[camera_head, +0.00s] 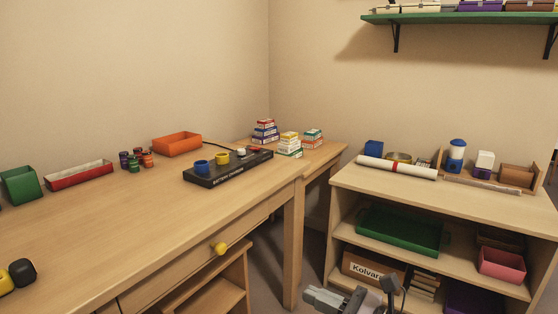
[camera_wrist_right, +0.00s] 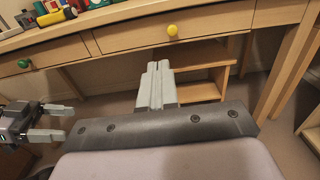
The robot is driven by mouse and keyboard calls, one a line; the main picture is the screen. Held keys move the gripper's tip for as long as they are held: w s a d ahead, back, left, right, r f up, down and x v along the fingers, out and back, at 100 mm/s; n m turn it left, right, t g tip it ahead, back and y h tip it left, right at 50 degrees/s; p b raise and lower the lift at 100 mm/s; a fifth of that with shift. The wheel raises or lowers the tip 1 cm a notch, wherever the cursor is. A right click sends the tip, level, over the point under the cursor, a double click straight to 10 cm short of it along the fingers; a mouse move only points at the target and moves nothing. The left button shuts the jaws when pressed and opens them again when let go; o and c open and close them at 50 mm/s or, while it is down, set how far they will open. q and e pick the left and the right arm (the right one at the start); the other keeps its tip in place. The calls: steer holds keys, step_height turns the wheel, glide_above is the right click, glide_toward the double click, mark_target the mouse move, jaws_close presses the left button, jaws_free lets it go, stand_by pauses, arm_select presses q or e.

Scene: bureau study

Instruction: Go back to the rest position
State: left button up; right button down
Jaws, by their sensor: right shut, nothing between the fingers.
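My right gripper (camera_head: 335,299) shows at the bottom edge of the head view, low in front of the desk and the shelf unit. In the right wrist view its two grey fingers (camera_wrist_right: 158,68) lie together, shut and empty, pointing toward the desk front. My left gripper (camera_wrist_right: 68,123) shows at the left of the right wrist view, its two fingers spread apart with nothing between them. It is outside the head view.
The wooden desk (camera_head: 120,225) carries a black battery charger (camera_head: 230,168), an orange tray (camera_head: 177,144) and several small items. A yellow knob (camera_head: 220,249) sticks out of its drawer. The shelf unit (camera_head: 440,195) stands right. Floor shows between them.

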steer(key=s+d+r+m+t+h+p, duration=0.3)
steer(key=m+p, duration=0.4)
steer(key=m, duration=0.6)
steer(key=s+d+r+m+t+h+p, duration=0.25)
steer(key=s+d+m+h+p, duration=0.35)
steer(key=m, duration=0.7)
arm_select(q)
steer(key=s+a+r+y+p, duration=0.1)
steer(key=a+r+p, duration=0.1)
steer(key=r+p, duration=0.3)
steer(key=s+a+r+n+g+p, duration=0.1)
steer(key=s+a+r+p, duration=0.1)
steer(key=r+p, duration=0.4)
step_height(320, 180, up, 3)
steer(key=shift+s+a+r+y, duration=0.1)
steer(key=shift+s+a+y, duration=0.05)
steer(key=shift+a+y, duration=0.25)
arm_select(e)
steer(key=s+d+f+m+g+h, duration=0.2)
steer(key=s+m, duration=0.4)
steer(key=m, duration=0.3)
steer(key=s+d+f+m+g+h, duration=0.1)
steer(key=s+d+f+m+g, duration=0.1)
steer(key=s+m, duration=0.5)
steer(key=m+g, duration=0.1)
steer(key=m, duration=0.2)
steer(key=shift+s+d+f+h, duration=0.2)
steer(key=shift+s+d+h, duration=0.05)
steer(key=shift+h, duration=0.15)
